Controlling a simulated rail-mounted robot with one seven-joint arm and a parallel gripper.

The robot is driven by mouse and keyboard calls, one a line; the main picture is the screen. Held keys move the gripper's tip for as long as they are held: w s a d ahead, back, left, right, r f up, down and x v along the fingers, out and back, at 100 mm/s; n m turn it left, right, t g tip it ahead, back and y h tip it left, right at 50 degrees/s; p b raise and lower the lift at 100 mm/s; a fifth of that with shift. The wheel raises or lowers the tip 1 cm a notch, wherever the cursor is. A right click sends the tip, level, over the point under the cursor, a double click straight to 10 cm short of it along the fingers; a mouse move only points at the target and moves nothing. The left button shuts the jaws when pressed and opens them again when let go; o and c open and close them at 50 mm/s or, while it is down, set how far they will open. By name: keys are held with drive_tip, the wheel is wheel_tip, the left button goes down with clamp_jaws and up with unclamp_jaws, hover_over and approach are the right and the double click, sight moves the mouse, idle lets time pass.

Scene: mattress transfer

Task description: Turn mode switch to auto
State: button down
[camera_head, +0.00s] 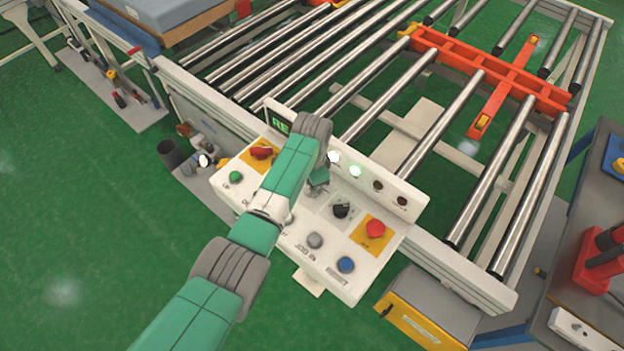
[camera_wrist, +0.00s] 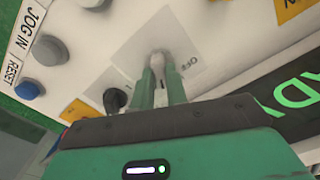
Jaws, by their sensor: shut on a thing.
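The control panel (camera_head: 285,215) stands in front of the roller conveyor. In the wrist view my gripper (camera_wrist: 161,78) is shut on a small pale switch handle (camera_wrist: 158,57), which stands on a light grey plate (camera_wrist: 135,45) with the word OFF at the right. In the camera_head view my gripper (camera_head: 317,188) is over the middle of the panel, and the arm hides most of this switch. A black knob (camera_head: 341,210) sits on a grey plate to its right; it also shows in the wrist view (camera_wrist: 115,100). The handle's exact pointing direction and any AUTO label are not readable.
Near my gripper are a red mushroom button (camera_head: 375,228), a grey button (camera_head: 315,240), a blue button (camera_head: 346,264), a green button (camera_head: 236,176) and a red switch (camera_head: 261,152). A raised lamp strip (camera_head: 390,189) borders the panel's back, and a green-lettered display (camera_wrist: 295,92) is close by.

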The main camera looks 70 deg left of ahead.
drive_tip(key=shift+m, duration=2.3)
drive_tip(key=c, duration=1.4)
unclamp_jaws()
drive_tip(key=shift+r+p, duration=0.1)
drive_tip(key=shift+p, duration=0.2)
wheel_tip(320, 180, up, 8)
drive_tip(key=shift+f+p, duration=0.15)
drive_tip(key=shift+p, duration=0.45)
